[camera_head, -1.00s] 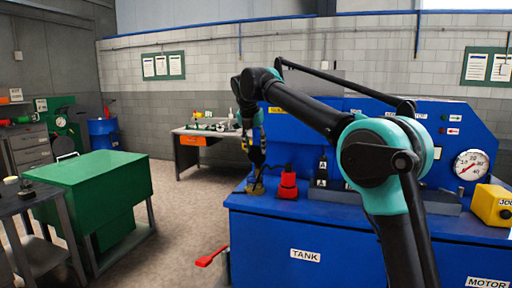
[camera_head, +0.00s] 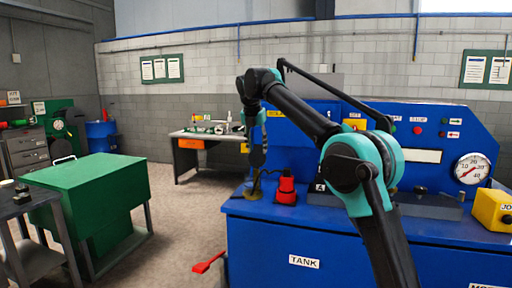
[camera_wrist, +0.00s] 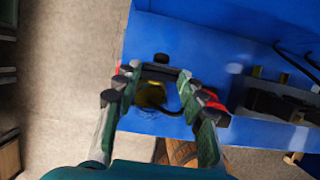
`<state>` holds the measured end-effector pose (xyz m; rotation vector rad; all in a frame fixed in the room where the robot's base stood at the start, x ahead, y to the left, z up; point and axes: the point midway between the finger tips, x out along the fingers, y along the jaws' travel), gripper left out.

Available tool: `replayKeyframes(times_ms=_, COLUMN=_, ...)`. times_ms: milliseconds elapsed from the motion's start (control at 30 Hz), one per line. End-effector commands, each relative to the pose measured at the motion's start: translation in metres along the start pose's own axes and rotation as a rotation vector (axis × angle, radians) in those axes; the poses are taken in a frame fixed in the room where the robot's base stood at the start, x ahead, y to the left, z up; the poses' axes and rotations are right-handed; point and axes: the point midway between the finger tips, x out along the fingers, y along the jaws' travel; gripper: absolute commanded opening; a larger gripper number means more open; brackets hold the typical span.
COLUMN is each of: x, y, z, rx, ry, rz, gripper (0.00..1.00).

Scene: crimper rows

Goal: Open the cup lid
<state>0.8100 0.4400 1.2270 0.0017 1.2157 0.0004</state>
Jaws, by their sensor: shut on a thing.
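The cup (camera_head: 253,192) is a small brass-yellow round fitting at the left corner of the blue tank top. In the wrist view its yellow inside (camera_wrist: 150,95) shows between and below my fingers. My gripper (camera_head: 257,171) is above it, pointing down. In the wrist view my gripper (camera_wrist: 157,76) is shut on a dark piece, apparently the lid (camera_wrist: 160,71), spanning the fingertips. A thin dark curved strand runs beside the cup. The lid's outline is hard to make out in the head view.
A red fitting (camera_head: 287,188) stands close right of the cup. A yellow box (camera_head: 492,208) and gauge (camera_head: 472,168) are farther right. A green cabinet (camera_head: 95,185) stands left across open floor.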

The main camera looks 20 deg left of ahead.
Motion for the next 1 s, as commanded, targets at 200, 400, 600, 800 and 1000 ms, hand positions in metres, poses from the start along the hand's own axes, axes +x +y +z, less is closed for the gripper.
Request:
replayKeyframes(times_ms=200, x=0.004, y=-0.002, z=0.000, rx=0.001, ry=0.007, rz=-0.006, gripper=0.00)
replayKeyframes(times_ms=400, x=0.003, y=-0.001, z=0.000, rx=0.001, ry=0.008, rz=-0.006, gripper=0.00)
replayKeyframes(times_ms=600, x=0.003, y=-0.001, z=-0.001, rx=0.000, ry=0.007, rz=-0.005, gripper=0.55)
replayKeyframes(times_ms=800, x=0.001, y=0.000, z=-0.001, rx=0.000, ry=0.005, rz=-0.003, gripper=0.55)
replayKeyframes(times_ms=1000, x=-0.007, y=0.000, z=0.000, rx=-0.001, ry=0.004, rz=-0.002, gripper=0.55)
